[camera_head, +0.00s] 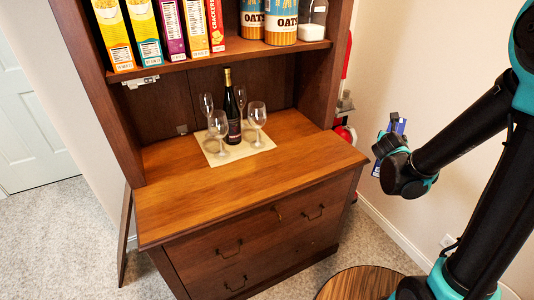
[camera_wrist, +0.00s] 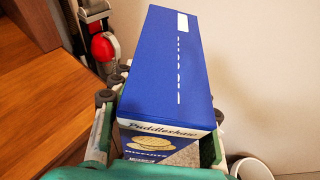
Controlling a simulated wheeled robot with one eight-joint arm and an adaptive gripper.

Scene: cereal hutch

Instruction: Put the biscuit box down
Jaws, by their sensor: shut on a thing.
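The biscuit box is blue with a pale band and a picture of biscuits, and it fills the middle of the wrist view (camera_wrist: 165,75). My gripper (camera_wrist: 160,112) is shut on it, with a finger on each side of the box. In the head view, my gripper (camera_head: 388,148) is right of the hutch, in front of the wall. Only a small blue part of the box (camera_head: 399,125) shows there; my wrist hides the rest. The box is held in the air, beyond the right edge of the wooden hutch counter (camera_head: 180,193).
A wine bottle (camera_head: 232,112) and several glasses stand on a pale mat (camera_head: 215,160) on the counter. The counter's front and left are clear. Cereal boxes (camera_head: 145,30) and oats tins (camera_head: 281,22) fill the shelf above. A red vacuum (camera_wrist: 104,47) stands beside the hutch. A round wooden top (camera_head: 360,285) is below.

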